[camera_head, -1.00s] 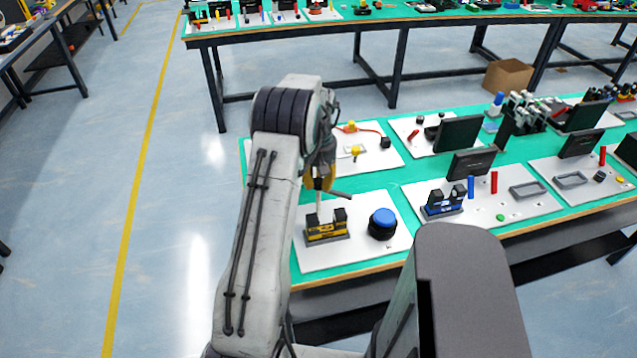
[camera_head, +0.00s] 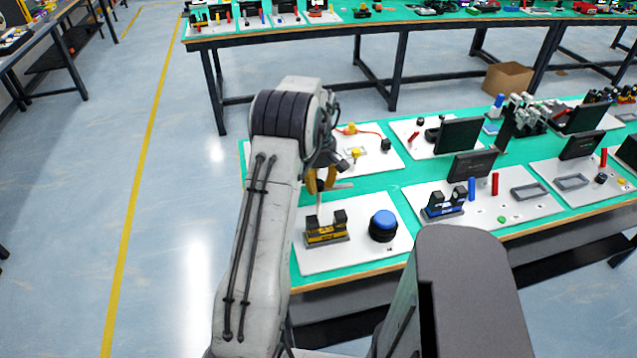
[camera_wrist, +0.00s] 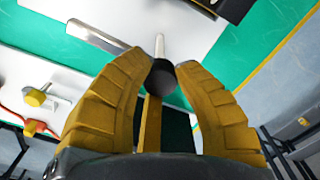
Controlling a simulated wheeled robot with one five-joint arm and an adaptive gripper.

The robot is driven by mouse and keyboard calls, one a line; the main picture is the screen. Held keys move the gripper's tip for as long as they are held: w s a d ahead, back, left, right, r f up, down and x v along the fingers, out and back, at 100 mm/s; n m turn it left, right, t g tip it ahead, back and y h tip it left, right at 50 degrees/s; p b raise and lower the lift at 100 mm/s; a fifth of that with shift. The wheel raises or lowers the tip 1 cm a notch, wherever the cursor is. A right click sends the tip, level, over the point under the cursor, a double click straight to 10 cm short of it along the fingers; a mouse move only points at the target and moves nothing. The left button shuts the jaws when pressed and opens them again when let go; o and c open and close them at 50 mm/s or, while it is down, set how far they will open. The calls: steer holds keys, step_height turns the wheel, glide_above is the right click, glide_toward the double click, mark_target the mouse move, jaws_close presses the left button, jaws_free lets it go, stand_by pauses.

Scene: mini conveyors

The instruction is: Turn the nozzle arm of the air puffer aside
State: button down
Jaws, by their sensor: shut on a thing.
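The air puffer appears to be the thin pale post with a grey bar at its top, beside the yellow-and-black block (camera_head: 327,232) on the near white board. Its nozzle arm (camera_head: 341,186) is this bar, pointing right in the head view. In the wrist view the nozzle arm (camera_wrist: 97,38) runs to the upper left from a dark round hub (camera_wrist: 162,77), with the pale post (camera_wrist: 159,46) behind the hub. My gripper (camera_head: 320,184) is at the top of the post. Its yellow fingers (camera_wrist: 162,80) are closed around the dark hub. The nozzle arm's inner end is partly hidden.
A blue round button (camera_head: 383,222) stands right of the block. A board behind holds a yellow knob (camera_head: 356,153) and a red cable. Black screens and small parts stand farther right on the green table. The floor at left is clear.

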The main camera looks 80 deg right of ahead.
steer(key=shift+a+f, duration=0.1)
steer(key=shift+f, duration=0.1)
steer(key=c, duration=0.9)
jaws_free()
steer(key=shift+r, duration=0.1)
steer(key=shift+r, duration=0.15)
step_height(320, 180, up, 12)
stand_by(0.6)
